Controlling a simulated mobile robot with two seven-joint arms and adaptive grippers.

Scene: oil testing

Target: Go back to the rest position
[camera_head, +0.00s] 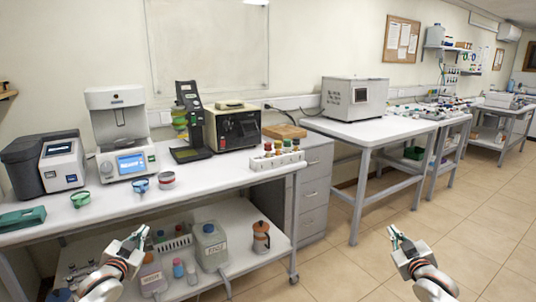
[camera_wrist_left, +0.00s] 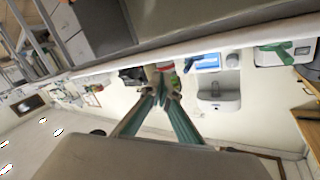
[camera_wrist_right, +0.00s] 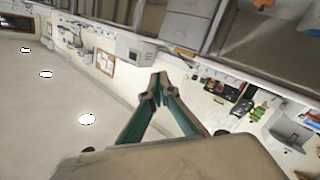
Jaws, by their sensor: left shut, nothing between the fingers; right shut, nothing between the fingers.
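My left gripper (camera_head: 138,236) is at the lower left of the head view, in front of the bench and over the line of its lower shelf. Its fingertips meet in the left wrist view (camera_wrist_left: 163,78), and nothing is between them. My right gripper (camera_head: 394,232) is at the lower right of the head view, over the open floor. Its fingertips meet in the right wrist view (camera_wrist_right: 157,80), and it is empty. Both grippers point up and forward, apart from any object.
A white bench (camera_head: 225,174) carries analysers, small coloured cups and a rack of bottles (camera_head: 277,160). Its lower shelf (camera_head: 240,240) holds jugs and bottles. A second table (camera_head: 375,131) with a box-shaped instrument (camera_head: 354,98) stands right. The tiled floor (camera_head: 470,215) is clear.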

